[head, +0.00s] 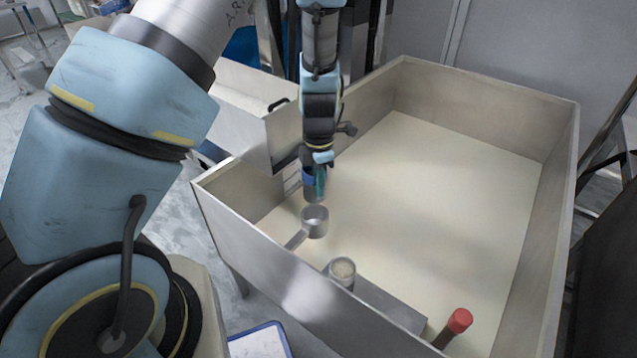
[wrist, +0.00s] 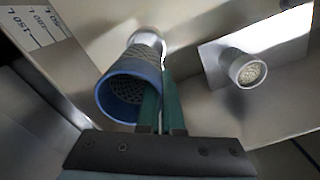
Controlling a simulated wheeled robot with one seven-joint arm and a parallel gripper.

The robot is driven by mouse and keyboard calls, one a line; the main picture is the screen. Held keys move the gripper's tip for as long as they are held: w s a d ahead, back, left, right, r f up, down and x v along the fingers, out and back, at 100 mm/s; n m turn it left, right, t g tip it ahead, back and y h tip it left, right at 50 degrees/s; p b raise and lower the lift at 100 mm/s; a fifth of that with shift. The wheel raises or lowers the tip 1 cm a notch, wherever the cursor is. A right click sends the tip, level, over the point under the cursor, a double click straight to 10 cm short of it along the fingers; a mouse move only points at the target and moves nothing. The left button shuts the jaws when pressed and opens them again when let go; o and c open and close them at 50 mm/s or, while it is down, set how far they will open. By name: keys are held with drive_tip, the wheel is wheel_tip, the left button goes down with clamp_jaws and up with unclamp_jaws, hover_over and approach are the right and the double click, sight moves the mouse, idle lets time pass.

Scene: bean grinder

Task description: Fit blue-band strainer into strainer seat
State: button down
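The blue-band strainer (wrist: 112,88) is a mesh cup with a wide blue rim. In the head view the strainer (head: 309,186) hangs below my gripper (head: 319,180), partly hidden by it. In the wrist view my gripper (wrist: 160,100) has its green fingers close together on the right side of the rim, one inside the cup and one outside. A metal ring cup on a side arm, seemingly the strainer seat (head: 315,222), is just below the strainer, with a visible gap in the head view. In the wrist view the strainer mostly covers the seat.
A metal cup of pale grains (head: 342,272) stands on a grey block nearby; it also shows in the wrist view (wrist: 246,70). A red-topped rod (head: 459,321) stands at front right. The large bin's walls (head: 520,115) surround open floor at right.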

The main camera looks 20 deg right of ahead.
sight(319, 202)
drive_tip(key=shift+f+b, duration=1.4)
drive_tip(key=shift+f, duration=1.45)
drive_tip(key=shift+p, duration=1.05)
drive_tip(key=shift+f+b, duration=1.2)
drive_tip(key=shift+f, duration=1.05)
drive_tip(key=c, duration=1)
unclamp_jaws()
drive_tip(key=shift+r, duration=0.1)
wheel_tip(319, 202, up, 11)
drive_tip(key=shift+f+p, duration=0.15)
drive_tip(key=shift+p, duration=1)
